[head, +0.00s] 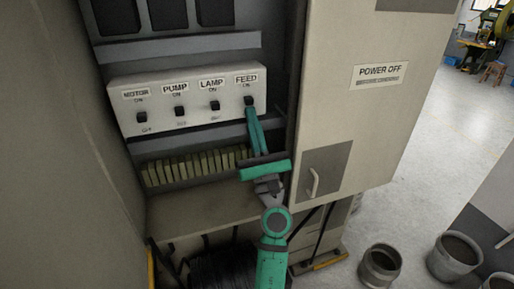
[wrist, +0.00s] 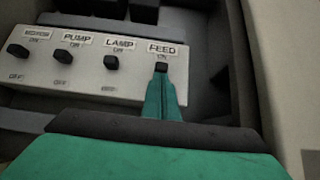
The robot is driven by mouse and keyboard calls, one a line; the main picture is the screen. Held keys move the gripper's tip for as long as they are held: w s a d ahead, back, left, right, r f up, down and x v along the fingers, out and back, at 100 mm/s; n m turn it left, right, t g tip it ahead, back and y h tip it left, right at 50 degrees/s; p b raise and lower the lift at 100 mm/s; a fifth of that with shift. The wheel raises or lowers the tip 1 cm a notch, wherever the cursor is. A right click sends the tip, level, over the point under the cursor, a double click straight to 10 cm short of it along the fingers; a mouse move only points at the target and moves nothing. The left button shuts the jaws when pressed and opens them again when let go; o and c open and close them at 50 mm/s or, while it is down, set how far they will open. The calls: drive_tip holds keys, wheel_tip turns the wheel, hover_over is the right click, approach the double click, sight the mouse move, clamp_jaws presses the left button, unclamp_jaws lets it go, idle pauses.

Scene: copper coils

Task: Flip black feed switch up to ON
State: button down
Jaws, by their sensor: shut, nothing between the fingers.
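The black feed switch (head: 249,101) is the rightmost on a pale switch box (head: 190,122) inside an open cabinet, under the label FEED. It sits close under its ON mark, higher than the other switches sit under theirs. In the wrist view the feed switch (wrist: 161,67) shows just above my fingertips. My gripper (head: 250,110) is shut and empty, its green fingers pointing up at the switch from below. The fingertips (wrist: 160,78) are at the lower edge of the switch; I cannot tell whether they touch it. The fingers hide the lower part of the feed slot.
The motor (head: 142,117), pump (head: 180,111) and lamp (head: 215,105) switches stand to the left. The open cabinet door (head: 345,110), marked POWER OFF, is close on the right. A row of terminal blocks (head: 190,168) lies below the box. Buckets (head: 380,265) stand on the floor.

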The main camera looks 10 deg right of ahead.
drive_tip(key=w+f+v, duration=0.2)
drive_tip(key=v, duration=1)
drive_tip(key=shift+s+a+f+y, duration=0.25)
drive_tip(key=shift+s+y, duration=0.05)
drive_tip(key=shift+s, duration=0.05)
drive_tip(key=s+a+f+m+g+h, duration=0.3)
drive_tip(key=s+f+m+g+h, duration=0.15)
drive_tip(key=s+f+m, duration=1.55)
drive_tip(key=s+a+f+m+g+h, duration=0.1)
drive_tip(key=s+f+m+g, duration=0.2)
drive_tip(key=s+m, duration=0.6)
drive_tip(key=s+a+f+m+g+h, duration=0.1)
drive_tip(key=s+a+f+m+g, duration=0.1)
drive_tip(key=s+f+m, duration=0.5)
drive_tip(key=s+m+g, duration=0.1)
drive_tip(key=s+m, duration=0.1)
drive_tip(key=s, duration=0.3)
drive_tip(key=shift+s+a+f+m, duration=0.25)
drive_tip(key=shift+s+f+m, duration=0.05)
drive_tip(key=shift+s, duration=0.05)
